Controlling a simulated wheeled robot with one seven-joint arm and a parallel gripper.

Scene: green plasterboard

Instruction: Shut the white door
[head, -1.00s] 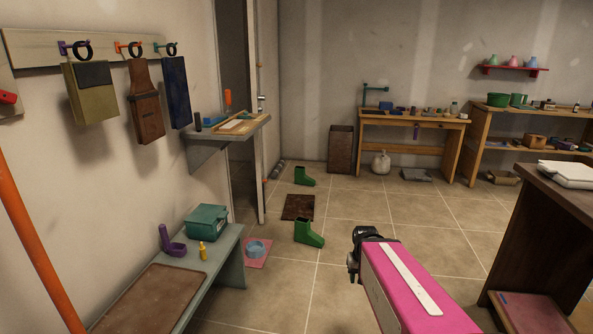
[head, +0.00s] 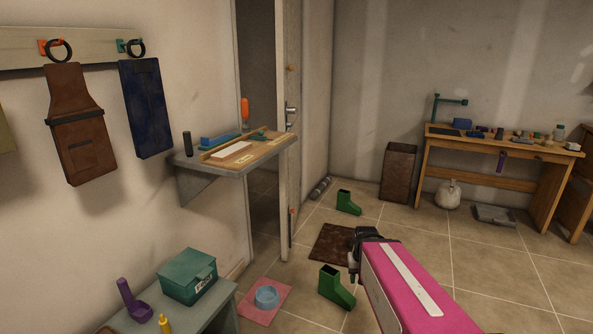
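The white door (head: 292,130) stands open at the left of centre, seen nearly edge-on, with a metal handle (head: 290,115) on it. A dark doorway (head: 262,100) shows to its left, partly hidden by a wall shelf. My gripper (head: 356,256) is at the end of my pink arm in the lower middle. It is in front of and to the right of the door, apart from it. Its fingers are small and dark, and I cannot tell whether they are open.
A wall shelf (head: 240,172) with tools juts out before the doorway. Green boots (head: 337,288) and a brown mat (head: 333,243) lie on the floor near the door. A grey bench (head: 215,310) stands at lower left.

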